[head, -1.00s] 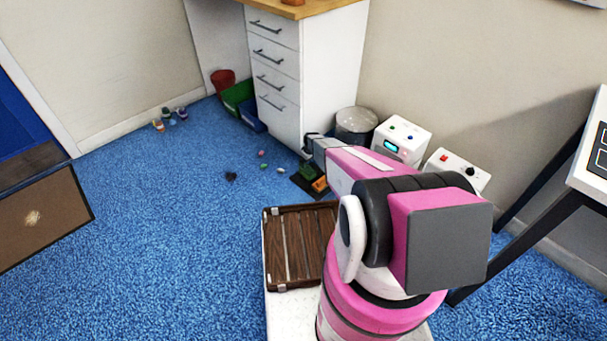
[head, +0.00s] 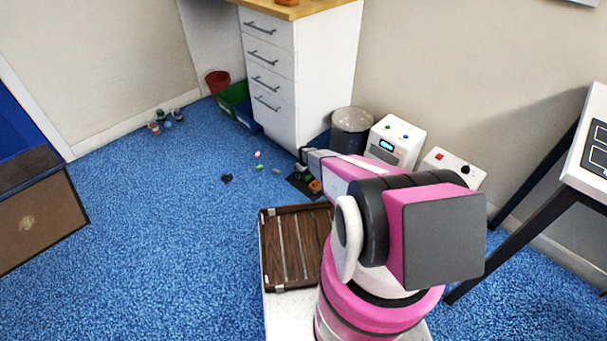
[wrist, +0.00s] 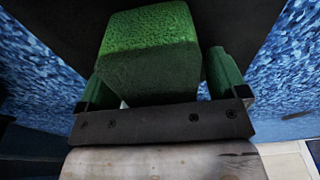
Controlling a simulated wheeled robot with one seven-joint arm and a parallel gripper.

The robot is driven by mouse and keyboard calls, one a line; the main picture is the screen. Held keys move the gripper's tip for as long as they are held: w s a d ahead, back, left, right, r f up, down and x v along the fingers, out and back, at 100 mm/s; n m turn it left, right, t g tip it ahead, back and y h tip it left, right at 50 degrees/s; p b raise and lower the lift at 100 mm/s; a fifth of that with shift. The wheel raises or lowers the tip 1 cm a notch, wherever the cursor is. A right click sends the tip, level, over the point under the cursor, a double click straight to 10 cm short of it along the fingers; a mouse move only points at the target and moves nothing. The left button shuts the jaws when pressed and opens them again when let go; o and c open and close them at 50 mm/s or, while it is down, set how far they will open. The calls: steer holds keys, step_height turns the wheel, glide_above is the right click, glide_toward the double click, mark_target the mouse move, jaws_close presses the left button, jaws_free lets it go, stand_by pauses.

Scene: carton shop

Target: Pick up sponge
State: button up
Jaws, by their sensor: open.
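The green sponge (wrist: 150,50) is a rough block in the wrist view, on a dark flat surface (wrist: 245,25). My gripper (wrist: 160,78) is open, with one green finger on either side of the sponge's near part. A gap shows between the sponge and the right finger; whether the left finger touches it I cannot tell. In the head view my gripper (head: 306,172) is low over a dark mat (head: 298,180) on the floor, largely hidden by my arm. An orange patch (head: 315,186) shows there; the sponge is not clearly made out in that view.
A drawer cabinet (head: 268,85) stands behind, with a grey bin (head: 351,132) and white boxes (head: 395,140) to its right. Green (head: 233,97) and red (head: 217,83) containers stand to its left. Small items lie on the blue carpet. A brown slatted tray (head: 292,245) is near my base.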

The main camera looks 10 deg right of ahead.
steer(key=c, duration=1.1)
steer(key=shift+o, duration=0.2)
steer(key=shift+r, duration=0.15)
steer(key=shift+r, duration=0.65)
step_height(320, 180, up, 3)
steer(key=shift+s+f, duration=0.1)
steer(key=shift+f, duration=0.1)
steer(key=s+a+r, duration=0.6)
steer(key=a+r, duration=0.1)
steer(key=a, duration=0.3)
